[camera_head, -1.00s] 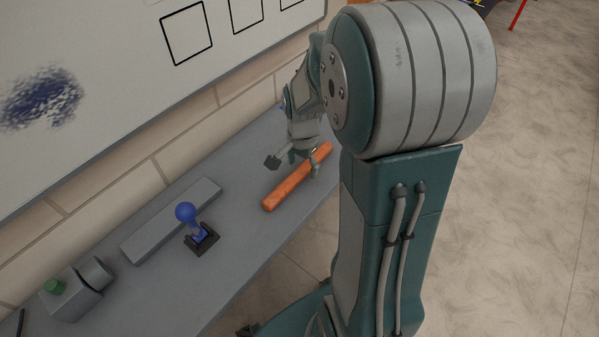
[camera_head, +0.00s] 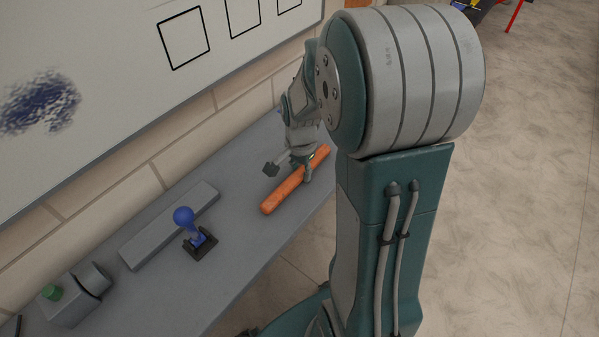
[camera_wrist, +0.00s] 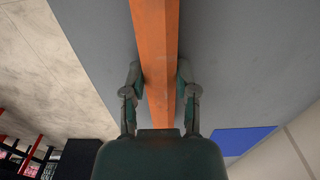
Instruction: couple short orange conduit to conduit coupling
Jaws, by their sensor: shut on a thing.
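The short orange conduit (camera_head: 283,191) lies lengthwise on the grey bench, its near end toward the lower left in the head view. My gripper (camera_head: 305,169) is at its far part, reaching down from above. In the wrist view the orange conduit (camera_wrist: 157,50) runs between my two fingers, and my gripper (camera_wrist: 160,82) is shut on it from both sides. The conduit appears to rest on or just above the bench. I cannot identify the conduit coupling for certain; a grey block with a round grey end and a green knob (camera_head: 72,295) stands at the bench's lower left.
A blue ball-topped joystick on a black base (camera_head: 199,246) stands between the conduit and the grey block. A long grey bar (camera_head: 170,225) lies along the wall side. A whiteboard (camera_head: 110,60) hangs above the bench (camera_head: 235,265). Bench around the conduit's near end is clear.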

